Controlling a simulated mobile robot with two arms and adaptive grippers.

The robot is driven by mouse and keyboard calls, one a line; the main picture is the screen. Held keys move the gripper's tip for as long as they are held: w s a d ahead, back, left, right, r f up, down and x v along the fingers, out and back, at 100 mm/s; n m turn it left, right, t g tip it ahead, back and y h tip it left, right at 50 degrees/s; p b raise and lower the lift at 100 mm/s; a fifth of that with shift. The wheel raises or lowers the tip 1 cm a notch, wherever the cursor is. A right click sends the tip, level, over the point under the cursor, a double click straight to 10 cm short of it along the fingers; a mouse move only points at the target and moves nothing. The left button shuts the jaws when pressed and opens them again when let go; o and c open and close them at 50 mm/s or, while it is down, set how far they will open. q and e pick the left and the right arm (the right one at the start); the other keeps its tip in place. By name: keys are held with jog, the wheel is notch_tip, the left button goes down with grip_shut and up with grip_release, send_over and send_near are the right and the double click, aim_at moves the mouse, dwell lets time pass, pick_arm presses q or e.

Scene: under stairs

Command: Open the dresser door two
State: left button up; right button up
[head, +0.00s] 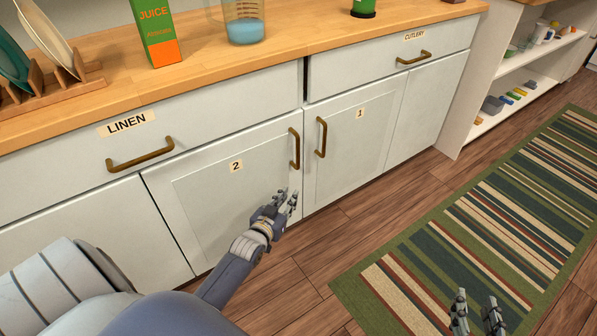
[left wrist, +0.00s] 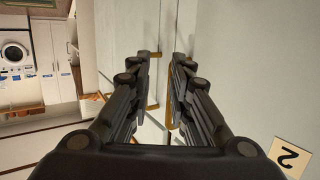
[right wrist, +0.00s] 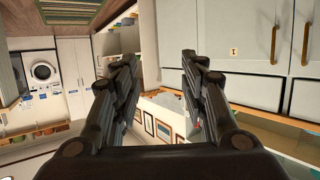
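Door two (head: 225,195) is a pale grey cabinet door with a "2" label, and it is shut. Its upright brass handle (head: 294,148) sits near its right edge. My left gripper (head: 286,203) is in front of the door's lower right part, below the handle in the picture. In the left wrist view its fingers (left wrist: 162,75) are apart, with the door two handle (left wrist: 170,108) seen in the gap, near the right finger; I see no grip on it. The "2" label (left wrist: 292,157) shows there too. My right gripper (head: 478,312) is open and empty over the rug.
Door one (head: 350,150), with its own brass handle (head: 321,137), adjoins on the right and is shut. The linen drawer (head: 200,118) and cutlery drawer (head: 385,68) above are shut. A juice carton (head: 158,30) stands on the wooden counter. A striped rug (head: 480,215) covers the floor to the right.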

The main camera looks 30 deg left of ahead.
aim_at(297, 155)
pick_arm(q)
jog(key=w+a+r+b, duration=0.1)
jog(key=w+r, duration=0.1)
jog(key=w+a+r+t+b, duration=0.1)
jog(key=w+r+b, duration=0.1)
jog(key=w, duration=0.1)
jog(key=w+a+r+t+b, duration=0.1)
jog(key=w+r, duration=0.1)
jog(key=shift+w+a+r+y+b, duration=0.25)
jog(key=shift+w+a+y+b, duration=0.05)
jog(key=shift+y+b, duration=0.1)
jog(key=w+b, duration=0.1)
jog(key=w, duration=0.1)
jog(key=w+a, duration=0.1)
jog(key=w, duration=0.1)
jog(key=shift+w+b, duration=0.4)
jog(key=shift+w, duration=0.25)
pick_arm(e)
jog(key=s+r+t+y, duration=0.1)
jog(key=r+t, duration=0.3)
jog(key=r, duration=0.4)
jog(key=s+r+t+y, duration=0.2)
jog(key=s+r+t, duration=0.2)
jog(key=r, duration=0.4)
jog(key=s+r+t+y, duration=0.1)
jog(key=r+t, duration=0.3)
jog(key=r, duration=0.4)
jog(key=shift+s+a+r+t, duration=0.3)
jog(key=shift+s, duration=0.45)
